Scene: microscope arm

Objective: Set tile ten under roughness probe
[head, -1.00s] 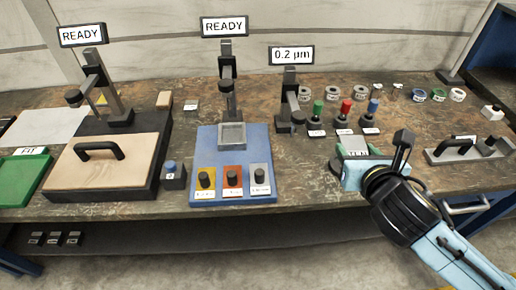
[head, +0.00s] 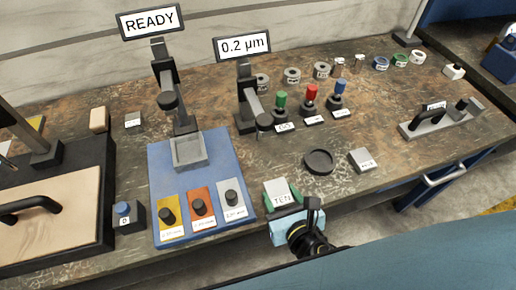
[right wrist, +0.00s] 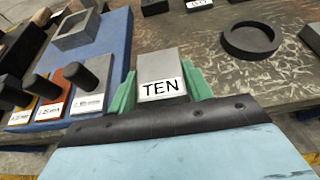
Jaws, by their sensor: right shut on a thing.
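My right gripper (head: 284,204) is shut on tile ten, a pale grey square tile (head: 277,193) marked TEN, near the bench's front edge. In the right wrist view, tile ten (right wrist: 161,75) sits between the green fingers, label facing the camera. A probe stand (head: 166,95) under a READY sign has its arm over a blue board with a raised square grey frame (head: 189,150); the frame looks empty. Another stand (head: 250,100) under a 0.2 µm sign is to its right. The pictures do not settle which is the roughness probe. My left gripper is out of view.
Yellow, orange and grey plates with black knobs sit at the front of the blue board (head: 241,190). A dark round dish (head: 319,161) and another grey tile (head: 361,160) lie right of tile ten. Green, red and blue-topped pegs (head: 311,105) stand behind.

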